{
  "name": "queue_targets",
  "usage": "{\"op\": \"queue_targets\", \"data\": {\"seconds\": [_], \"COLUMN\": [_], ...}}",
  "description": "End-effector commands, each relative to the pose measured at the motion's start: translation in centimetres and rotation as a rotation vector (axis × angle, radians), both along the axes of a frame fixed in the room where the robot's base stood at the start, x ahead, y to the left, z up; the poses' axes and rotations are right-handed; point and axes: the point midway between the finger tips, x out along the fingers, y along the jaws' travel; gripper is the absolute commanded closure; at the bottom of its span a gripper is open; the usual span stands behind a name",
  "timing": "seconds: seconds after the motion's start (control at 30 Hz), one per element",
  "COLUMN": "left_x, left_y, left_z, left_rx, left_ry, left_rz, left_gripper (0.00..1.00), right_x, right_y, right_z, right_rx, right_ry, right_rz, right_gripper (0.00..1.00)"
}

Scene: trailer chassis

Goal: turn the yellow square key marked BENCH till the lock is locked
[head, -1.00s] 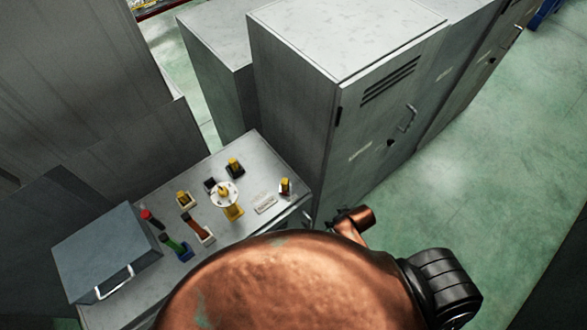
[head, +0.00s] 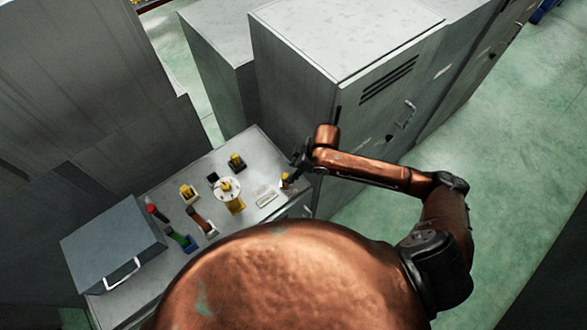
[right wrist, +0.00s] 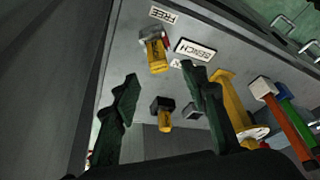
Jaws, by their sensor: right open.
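The yellow key (right wrist: 156,56) with dark lettering, too small to read, sits in a grey lock block (right wrist: 150,34) beside a white plate reading BENCH (right wrist: 195,50). A second plate reads FREE (right wrist: 164,15). A little red shows beside the block. In the head view the key (head: 286,178) stands at the right end of the bench top, partly hidden by my right gripper (head: 298,164). In the right wrist view my right gripper (right wrist: 163,76) is open, its dark fingers apart and empty, with the key beyond the gap between their tips. My left gripper is not in view.
The grey bench top (head: 235,148) also holds a yellow stand with a white disc (head: 229,193), a black-based yellow piece (head: 237,161), and red and green handled pieces. A grey box (head: 112,245) is at left. A tall locker (head: 300,100) rises behind the right end.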

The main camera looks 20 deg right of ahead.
Motion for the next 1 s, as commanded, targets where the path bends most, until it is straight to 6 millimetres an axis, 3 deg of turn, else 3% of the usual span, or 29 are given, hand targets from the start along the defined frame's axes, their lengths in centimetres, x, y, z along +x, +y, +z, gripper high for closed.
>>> {"op": "queue_targets", "data": {"seconds": [0.17, 0.6, 1.0], "left_x": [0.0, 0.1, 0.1], "left_y": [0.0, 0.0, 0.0], "left_z": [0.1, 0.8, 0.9], "left_rx": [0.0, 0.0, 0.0], "left_ry": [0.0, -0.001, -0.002], "left_rz": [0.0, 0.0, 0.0], "left_gripper": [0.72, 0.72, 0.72], "right_x": [0.4, 1.6, 1.8], "right_y": [0.0, 1.9, 2.3], "right_z": [-0.6, -6.1, -7.0], "right_rx": [-0.006, -0.008, -0.008], "right_ry": [0.009, 0.007, 0.004], "right_rz": [0.006, 0.006, 0.006], "right_gripper": [0.59, 0.59, 0.59]}}
